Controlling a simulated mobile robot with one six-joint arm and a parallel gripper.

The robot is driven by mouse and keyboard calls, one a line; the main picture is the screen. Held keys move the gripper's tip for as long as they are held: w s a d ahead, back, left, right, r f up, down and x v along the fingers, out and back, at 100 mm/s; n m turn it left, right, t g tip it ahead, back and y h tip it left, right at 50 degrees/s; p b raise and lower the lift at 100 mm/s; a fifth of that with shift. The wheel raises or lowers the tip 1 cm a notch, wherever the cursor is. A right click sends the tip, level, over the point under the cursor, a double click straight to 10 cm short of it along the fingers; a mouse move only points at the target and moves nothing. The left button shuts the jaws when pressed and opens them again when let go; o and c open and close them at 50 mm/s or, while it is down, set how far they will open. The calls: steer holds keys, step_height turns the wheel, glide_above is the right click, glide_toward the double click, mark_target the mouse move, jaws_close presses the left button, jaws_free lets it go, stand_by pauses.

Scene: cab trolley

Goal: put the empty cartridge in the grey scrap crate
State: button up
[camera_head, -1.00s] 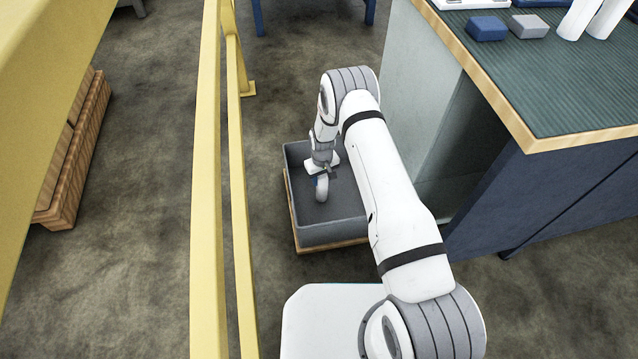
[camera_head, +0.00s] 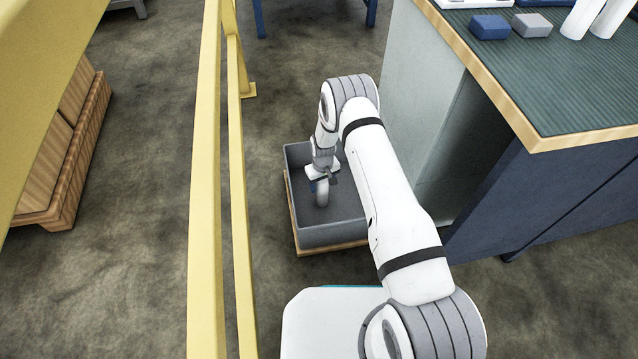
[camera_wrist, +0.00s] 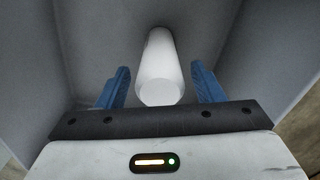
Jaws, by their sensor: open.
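The grey scrap crate (camera_head: 333,234) stands on a wooden base on the floor. My gripper (camera_head: 322,190) points down inside the crate. A light cylindrical cartridge (camera_head: 322,195) shows just below it in the head view. In the wrist view my gripper (camera_wrist: 161,88) is open, with a blue finger on each side of the white cartridge (camera_wrist: 159,65) and a gap visible on both sides. The cartridge's far end is close to the crate's grey inner surface; I cannot tell whether it touches it.
A yellow rail (camera_head: 205,200) runs along the left of the crate. A workbench (camera_head: 560,90) with a green ribbed top stands at the right, holding a blue block (camera_head: 489,27), a grey block (camera_head: 530,25) and white cylinders (camera_head: 582,18). A wooden pallet (camera_head: 80,150) lies beyond the rail.

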steer(key=d+r+m+p, duration=0.1)
steer(key=d+r+p, duration=0.1)
steer(key=r, duration=1.1)
steer(key=d+r+p, duration=0.2)
steer(key=r+p, duration=0.1)
steer(key=r, duration=1)
steer(key=s+d+r+m, duration=0.1)
steer(key=s+d+r, duration=0.25)
steer(key=r, duration=0.45)
steer(key=s+d+r+m, duration=0.1)
steer(key=s+d+r, duration=0.1)
steer(key=s+r, duration=0.35)
steer(key=s+d+r+m, duration=0.1)
steer(key=s+d+r, duration=0.1)
steer(key=s+r, duration=0.5)
steer(key=s+d+r+m+t, duration=0.1)
steer(key=s+d+r, duration=0.2)
steer(key=s+r, duration=0.4)
steer(key=s, duration=0.8)
steer(key=shift+s+r, duration=0.15)
steer(key=shift+s, duration=0.25)
steer(key=shift+w+r, duration=0.1)
steer(key=shift+w, duration=0.05)
